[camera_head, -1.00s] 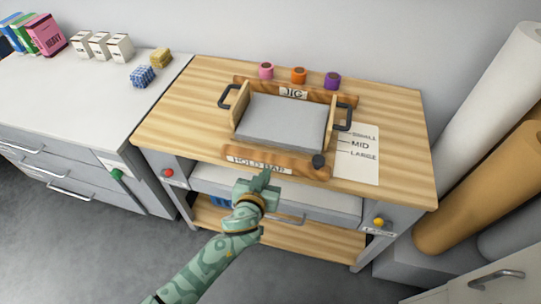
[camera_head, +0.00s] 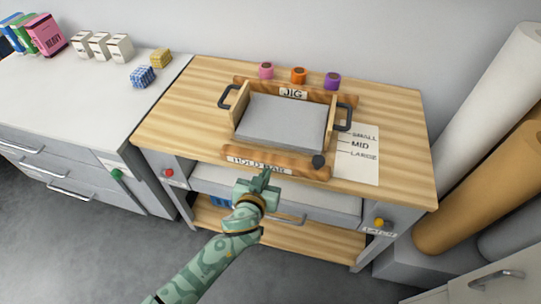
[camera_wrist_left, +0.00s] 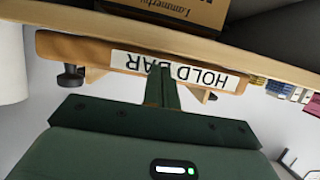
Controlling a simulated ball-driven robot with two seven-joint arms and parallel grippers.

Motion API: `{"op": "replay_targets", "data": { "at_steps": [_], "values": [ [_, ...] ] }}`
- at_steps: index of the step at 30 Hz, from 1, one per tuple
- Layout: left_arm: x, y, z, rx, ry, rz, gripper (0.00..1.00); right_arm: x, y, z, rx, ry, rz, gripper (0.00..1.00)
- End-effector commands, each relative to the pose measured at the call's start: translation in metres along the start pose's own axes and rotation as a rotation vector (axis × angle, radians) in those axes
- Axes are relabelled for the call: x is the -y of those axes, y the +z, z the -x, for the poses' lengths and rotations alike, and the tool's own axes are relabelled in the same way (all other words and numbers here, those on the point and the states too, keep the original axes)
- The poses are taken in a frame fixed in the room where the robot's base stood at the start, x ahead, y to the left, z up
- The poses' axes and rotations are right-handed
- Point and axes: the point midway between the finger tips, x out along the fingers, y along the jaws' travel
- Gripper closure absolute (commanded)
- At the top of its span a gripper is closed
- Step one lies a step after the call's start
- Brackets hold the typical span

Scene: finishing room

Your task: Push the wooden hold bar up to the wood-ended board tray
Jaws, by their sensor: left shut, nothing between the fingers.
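The wooden hold bar (camera_head: 300,169) lies along the front of the wooden bench top, its label facing front and a black knob at its right end. Behind it the board tray (camera_head: 329,122), with wooden ends and black handles, holds a grey board; a narrow strip of bench top appears to show between bar and tray. My left gripper (camera_head: 266,173) is shut and empty at the front side of the bar, near its middle. In the left wrist view its fingers (camera_wrist_left: 161,88) overlap the bar's label (camera_wrist_left: 208,76); contact cannot be told. My right gripper is out of view.
A wooden JIG rail (camera_head: 318,94) runs behind the tray, with several coloured rolls (camera_head: 298,75) beyond it. A SMALL/MID/LARGE card (camera_head: 358,165) lies to the right. Below the bench top is an open drawer (camera_head: 325,203). Bench top left of the tray is clear.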

Motion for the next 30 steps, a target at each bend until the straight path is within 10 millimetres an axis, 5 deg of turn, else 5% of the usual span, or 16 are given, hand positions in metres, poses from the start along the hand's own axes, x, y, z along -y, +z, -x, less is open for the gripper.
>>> {"op": "replay_targets", "data": {
  "at_steps": [30],
  "values": [
    [0.000,-0.005,-0.017,0.000,0.000,0.001,1.00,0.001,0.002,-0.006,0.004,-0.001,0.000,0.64]
  ]
}}
